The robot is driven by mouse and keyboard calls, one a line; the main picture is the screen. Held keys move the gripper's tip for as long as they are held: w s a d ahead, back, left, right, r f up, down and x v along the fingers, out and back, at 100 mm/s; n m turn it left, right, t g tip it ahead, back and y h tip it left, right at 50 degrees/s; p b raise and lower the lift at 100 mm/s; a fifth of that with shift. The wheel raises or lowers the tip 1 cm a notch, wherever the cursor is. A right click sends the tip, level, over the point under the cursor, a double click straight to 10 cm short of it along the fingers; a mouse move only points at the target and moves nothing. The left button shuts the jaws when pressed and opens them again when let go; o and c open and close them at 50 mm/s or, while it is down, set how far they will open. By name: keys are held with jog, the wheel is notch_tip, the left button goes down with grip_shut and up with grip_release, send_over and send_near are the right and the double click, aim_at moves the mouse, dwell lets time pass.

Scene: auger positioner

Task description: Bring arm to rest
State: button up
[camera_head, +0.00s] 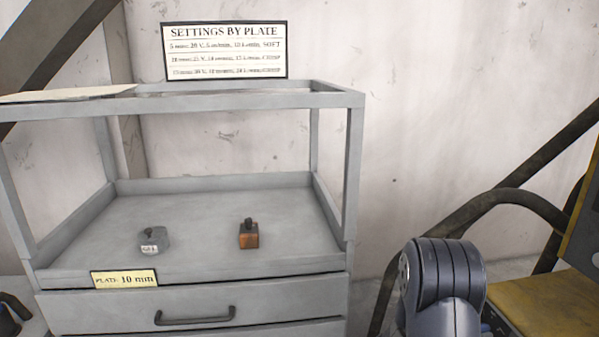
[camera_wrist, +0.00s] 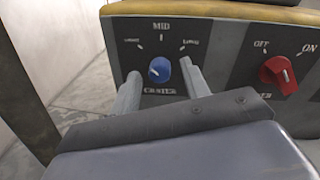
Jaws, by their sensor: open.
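My gripper (camera_wrist: 161,74) shows in the wrist view with its two fingers apart, one on each side of a blue knob (camera_wrist: 160,70). The knob sits on a dark grey panel above the word CRATER, with MID marked over it. Its pale mark is toward its left side. I cannot tell whether either finger touches the knob. In the head view a grey joint of my arm (camera_head: 441,285) shows at the lower right, and my gripper is out of that view.
A red OFF/ON knob (camera_wrist: 278,74) is right of the blue one. A dark hose (camera_head: 490,200) and a yellow-topped machine (camera_head: 545,305) are at right.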

jog(key=s+a+m+b, duration=0.1)
jog(key=a+m+b, duration=0.2)
jog(key=a, duration=0.7)
jog(key=shift+s+m, duration=0.2)
jog(key=shift+m, duration=0.5)
jog(key=shift+a, duration=0.1)
